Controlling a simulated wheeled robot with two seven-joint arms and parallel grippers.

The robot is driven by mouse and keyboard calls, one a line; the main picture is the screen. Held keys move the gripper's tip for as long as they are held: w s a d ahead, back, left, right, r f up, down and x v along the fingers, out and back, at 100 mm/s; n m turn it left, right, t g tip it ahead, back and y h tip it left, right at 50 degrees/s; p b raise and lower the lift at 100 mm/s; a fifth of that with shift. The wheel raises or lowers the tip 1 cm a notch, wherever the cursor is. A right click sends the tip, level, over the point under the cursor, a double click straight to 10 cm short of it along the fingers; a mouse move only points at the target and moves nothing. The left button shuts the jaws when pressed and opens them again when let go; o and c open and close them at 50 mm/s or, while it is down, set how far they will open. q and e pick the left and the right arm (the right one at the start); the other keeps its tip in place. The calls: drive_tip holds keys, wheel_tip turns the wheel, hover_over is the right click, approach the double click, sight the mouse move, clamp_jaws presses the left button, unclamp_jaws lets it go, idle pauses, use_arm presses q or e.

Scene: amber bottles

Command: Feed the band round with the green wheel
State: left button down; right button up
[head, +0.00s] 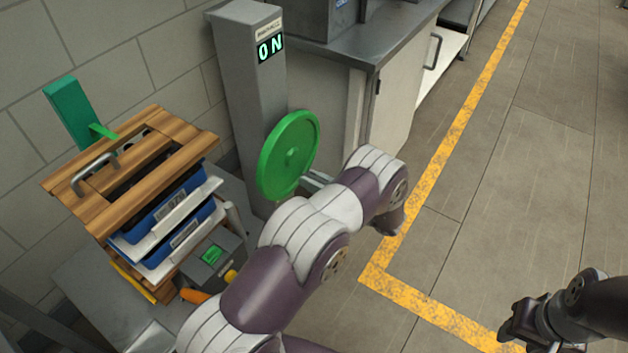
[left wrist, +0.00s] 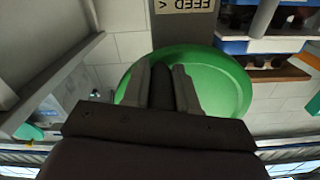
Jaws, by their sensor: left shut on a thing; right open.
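The green wheel (head: 289,155) is a disc with a central hub, mounted on the side of a grey post (head: 252,95). It also fills the middle of the left wrist view (left wrist: 222,88). My left gripper (head: 314,181) is at the wheel's lower right side in the head view. In the left wrist view its fingers (left wrist: 161,88) are shut on a dark upright grip in front of the wheel's face. My right gripper (head: 512,334) is open and empty, low at the right over the floor. I cannot make out the band for certain.
The post's display (head: 270,48) reads "ON"; an upside-down "FEED" label (left wrist: 184,6) shows in the left wrist view. A wooden rack (head: 130,165) with blue-and-white trays stands left of the post. A steel-topped cabinet (head: 385,100) stands behind. The floor at right is clear.

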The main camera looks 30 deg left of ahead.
sight(307, 119)
use_arm(q)
drive_tip(key=shift+w, duration=0.15)
